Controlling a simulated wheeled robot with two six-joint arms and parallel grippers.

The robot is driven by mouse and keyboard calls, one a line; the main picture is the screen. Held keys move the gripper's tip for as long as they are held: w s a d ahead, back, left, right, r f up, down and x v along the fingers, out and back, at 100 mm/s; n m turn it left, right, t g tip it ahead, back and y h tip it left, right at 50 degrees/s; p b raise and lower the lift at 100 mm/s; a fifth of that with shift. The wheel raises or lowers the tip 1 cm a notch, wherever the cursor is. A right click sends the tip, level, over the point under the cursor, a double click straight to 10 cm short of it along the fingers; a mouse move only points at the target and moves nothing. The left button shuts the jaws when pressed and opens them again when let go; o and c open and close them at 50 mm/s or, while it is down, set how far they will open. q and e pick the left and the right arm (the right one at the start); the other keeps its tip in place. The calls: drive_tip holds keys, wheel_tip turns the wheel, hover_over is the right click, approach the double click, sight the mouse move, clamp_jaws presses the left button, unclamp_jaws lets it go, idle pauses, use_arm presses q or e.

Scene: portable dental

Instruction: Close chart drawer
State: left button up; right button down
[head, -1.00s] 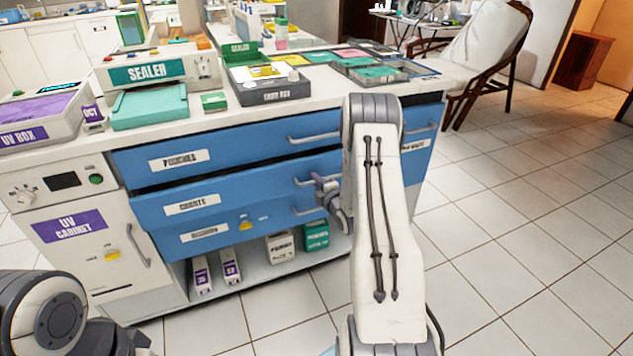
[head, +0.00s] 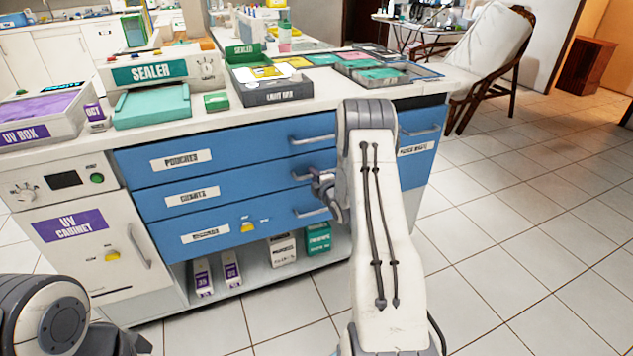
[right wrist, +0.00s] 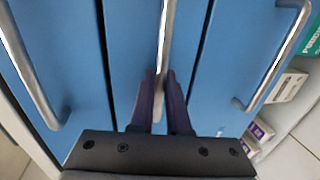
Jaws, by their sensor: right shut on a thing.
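The chart drawer (head: 235,193) is the middle blue drawer of the cabinet, with a white "CHARTS" label. Its front looks flush with the drawers above and below. My right gripper (head: 322,180) is at its handle, partly hidden by my forearm. In the right wrist view the fingers (right wrist: 160,98) are shut around the chart drawer's metal handle (right wrist: 165,40), one on each side. My left gripper is out of view; only part of the left arm shows at lower left.
The pouches drawer (head: 240,150) is above and another labelled drawer (head: 200,237) with a yellow switch is below. The UV cabinet (head: 75,225) stands at left. Boxes sit on the open bottom shelf (head: 262,268). The tiled floor at right is clear.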

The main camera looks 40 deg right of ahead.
drive_tip(key=shift+w, duration=0.1)
drive_tip(key=c, duration=1.2)
unclamp_jaws()
drive_tip(key=shift+r, duration=0.1)
drive_tip(key=shift+o, duration=0.2)
drive_tip(key=p+v, duration=0.1)
drive_tip(key=v, duration=0.9)
drive_tip(key=shift+s, duration=0.3)
